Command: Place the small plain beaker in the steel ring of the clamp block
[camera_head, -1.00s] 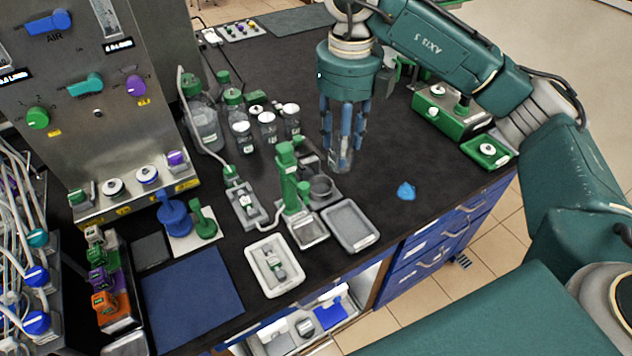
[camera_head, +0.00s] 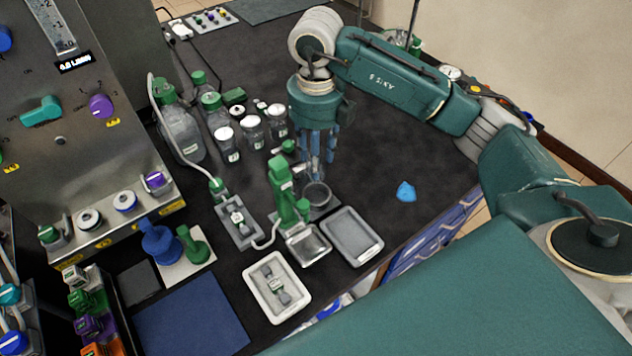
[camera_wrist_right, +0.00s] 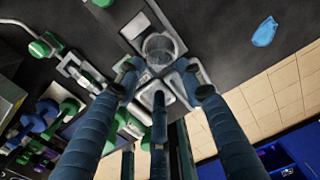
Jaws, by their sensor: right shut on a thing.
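The clamp block has a green post (camera_head: 283,190) and a small steel ring (camera_head: 317,194) to its right, low over the bench. My right gripper (camera_head: 318,160) points down, just above and behind the ring. Its blue fingers are shut on the small plain beaker (camera_head: 315,174), which is clear glass and hard to make out between them. I cannot tell whether the beaker's base touches the ring. In the right wrist view my fingers (camera_wrist_right: 163,88) reach toward a round grey rim (camera_wrist_right: 160,48) near the block. My left gripper is not in view.
A grey tray (camera_head: 352,237) lies right of the block, and a white tray (camera_head: 249,293) with small parts lies in front. Lidded jars (camera_head: 252,133) and bottles (camera_head: 180,130) stand behind left. A blue crumpled piece (camera_head: 406,192) lies right on otherwise clear bench.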

